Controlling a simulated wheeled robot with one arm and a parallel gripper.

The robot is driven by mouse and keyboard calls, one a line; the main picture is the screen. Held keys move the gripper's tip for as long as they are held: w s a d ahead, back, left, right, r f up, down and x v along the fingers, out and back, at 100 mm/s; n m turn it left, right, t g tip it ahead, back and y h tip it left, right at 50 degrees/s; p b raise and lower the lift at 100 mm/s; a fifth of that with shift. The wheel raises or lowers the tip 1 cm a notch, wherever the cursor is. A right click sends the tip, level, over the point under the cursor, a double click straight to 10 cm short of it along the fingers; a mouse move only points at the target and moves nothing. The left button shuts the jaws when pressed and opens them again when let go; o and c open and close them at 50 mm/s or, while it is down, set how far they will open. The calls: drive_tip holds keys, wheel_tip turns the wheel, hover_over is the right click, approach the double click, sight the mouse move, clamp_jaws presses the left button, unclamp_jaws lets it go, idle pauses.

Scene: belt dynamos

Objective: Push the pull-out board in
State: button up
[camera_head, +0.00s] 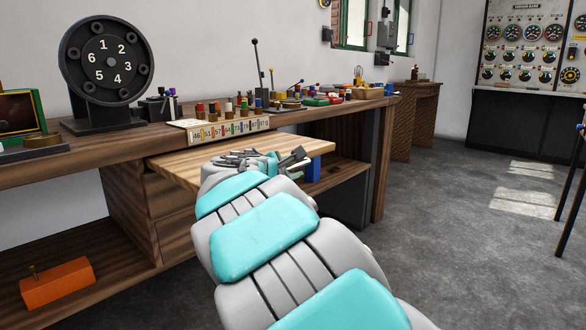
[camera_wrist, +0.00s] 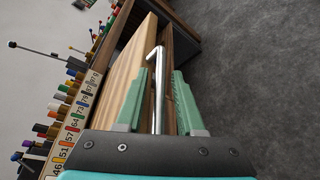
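The pull-out board (camera_head: 180,168) is a light striped wood slab. It sticks out from the front of the dark wooden workbench, just under its top. In the wrist view the board (camera_wrist: 128,62) runs up and away at the left of the fingers. A shiny metal bar (camera_wrist: 159,95) with a bent far end lies along the board's front edge and looks like its handle. My gripper (camera_wrist: 160,72) is open, with one green finger on each side of the bar and gaps visible. In the head view my gripper (camera_head: 287,160) is at the board's front edge, partly hidden by my arm.
On the bench are a numbered dial (camera_head: 107,60), a numbered strip (camera_head: 230,130) and several coloured pegs and levers. An orange box (camera_head: 58,284) lies on the low shelf at left. A blue object (camera_head: 313,170) shows below the board. Grey floor (camera_head: 460,230) is clear at right.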

clamp_jaws()
idle(1.2)
